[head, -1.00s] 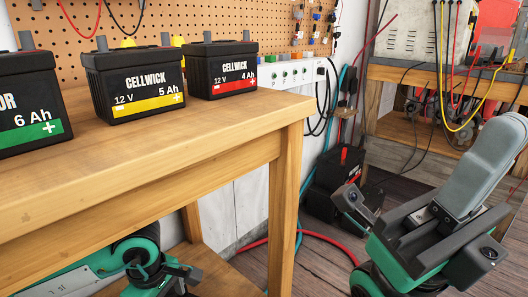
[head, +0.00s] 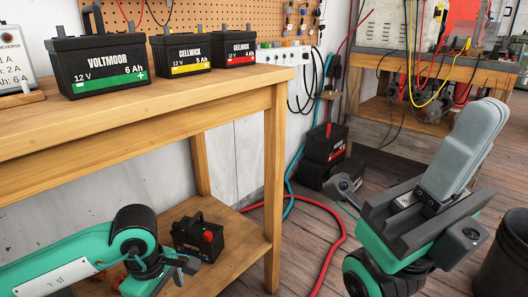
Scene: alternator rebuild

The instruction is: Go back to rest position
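My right gripper (head: 486,112) stands at the right side of the head view, clear of the bench. Its grey fingers point up and lie together, with nothing seen between them. My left gripper (head: 180,268) is at the lower left, low in front of the bench's lower shelf. Its fingers are small and partly hidden behind my green arm, so their opening is unclear.
The wooden bench (head: 215,108) carries a Voltmoor battery (head: 100,68) and two Cellwick batteries (head: 180,54). A small battery (head: 197,237) sits on its lower shelf near my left gripper. A red hose (head: 335,240) crosses the floor. A dark bin (head: 503,262) stands right.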

